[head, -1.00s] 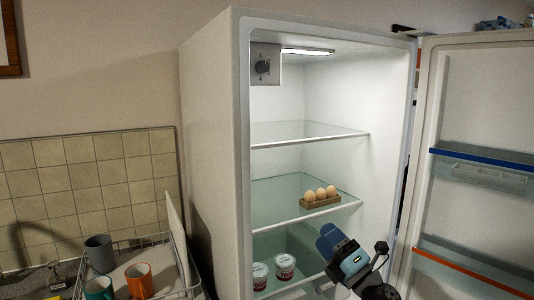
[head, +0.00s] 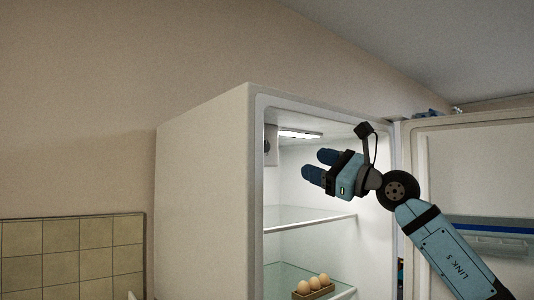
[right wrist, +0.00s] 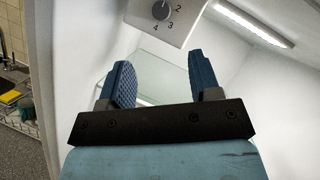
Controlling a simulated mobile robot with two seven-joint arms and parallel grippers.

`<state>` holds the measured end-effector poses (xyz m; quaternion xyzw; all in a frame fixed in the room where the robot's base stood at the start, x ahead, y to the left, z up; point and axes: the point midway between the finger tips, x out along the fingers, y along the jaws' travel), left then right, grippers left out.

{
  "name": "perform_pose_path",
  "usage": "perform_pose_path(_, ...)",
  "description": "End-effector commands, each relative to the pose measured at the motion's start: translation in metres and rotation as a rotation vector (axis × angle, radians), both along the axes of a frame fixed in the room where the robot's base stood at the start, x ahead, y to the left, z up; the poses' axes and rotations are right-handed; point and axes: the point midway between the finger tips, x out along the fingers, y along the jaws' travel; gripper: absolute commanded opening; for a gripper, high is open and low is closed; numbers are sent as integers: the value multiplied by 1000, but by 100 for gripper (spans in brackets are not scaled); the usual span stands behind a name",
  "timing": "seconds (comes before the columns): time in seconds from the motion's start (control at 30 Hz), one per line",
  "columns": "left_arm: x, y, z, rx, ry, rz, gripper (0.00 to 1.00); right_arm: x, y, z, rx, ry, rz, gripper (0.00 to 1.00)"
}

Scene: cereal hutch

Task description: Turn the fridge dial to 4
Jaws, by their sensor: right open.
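The fridge dial (right wrist: 161,10) is a round dark grey knob on a white control box at the top of the right wrist view. The numbers 2, 3 and 4 show around it; the top of the box is cut off, and I cannot tell where the knob points. My right gripper (head: 317,166) is open and empty at the upper fridge opening. Its two blue fingers (right wrist: 160,72) are apart, below the dial in the wrist picture and not touching it. My left gripper is not in view.
The fridge (head: 203,200) stands open, its door (head: 480,170) swung to the right. A lit lamp (head: 300,134) is on its ceiling. A glass shelf (head: 310,217) lies below my gripper, and eggs in a holder (head: 313,287) sit lower down.

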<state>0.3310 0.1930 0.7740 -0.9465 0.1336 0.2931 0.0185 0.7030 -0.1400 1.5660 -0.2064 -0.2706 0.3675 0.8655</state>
Motion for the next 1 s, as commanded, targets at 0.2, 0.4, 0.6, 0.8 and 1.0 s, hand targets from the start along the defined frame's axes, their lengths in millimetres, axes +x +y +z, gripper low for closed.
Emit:
perform_pose_path(0.2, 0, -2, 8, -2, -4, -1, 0, 14, 19, 11, -1, -1, -1, 58)
perform_pose_path(0.4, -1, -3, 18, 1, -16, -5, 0, 39, 52, 26, 0, 0, 2, 58)
perform_pose_path(0.6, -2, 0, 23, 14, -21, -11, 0, 62, 81, 37, 1, 2, 1, 58)
perform_pose_path(0.8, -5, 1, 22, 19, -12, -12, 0, 76, 98, 43, 1, 1, 0, 58)
perform_pose_path(1.0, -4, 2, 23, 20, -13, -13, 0, 80, 102, 44, 0, -1, -1, 58)
